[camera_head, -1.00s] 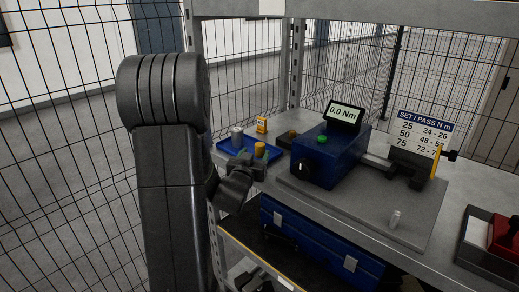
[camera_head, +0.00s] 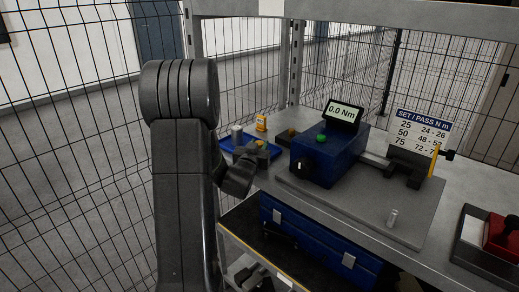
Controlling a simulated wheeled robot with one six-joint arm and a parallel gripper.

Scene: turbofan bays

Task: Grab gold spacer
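The gold spacer (camera_head: 259,143) shows as a small gold patch at the right part of the blue tray (camera_head: 228,146), on the left end of the bench. Its lower part is hidden behind my gripper (camera_head: 252,151). My gripper is at the tray, right at the spacer in the picture. The fingers are small and dark here, so I cannot tell whether they touch the spacer or are open or shut.
A grey cylinder (camera_head: 237,132) stands in the tray's left part. A small yellow box (camera_head: 261,122) stands behind it. The blue torque tester (camera_head: 317,158) with its display is close on the right. A wire fence (camera_head: 80,150) is on the left.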

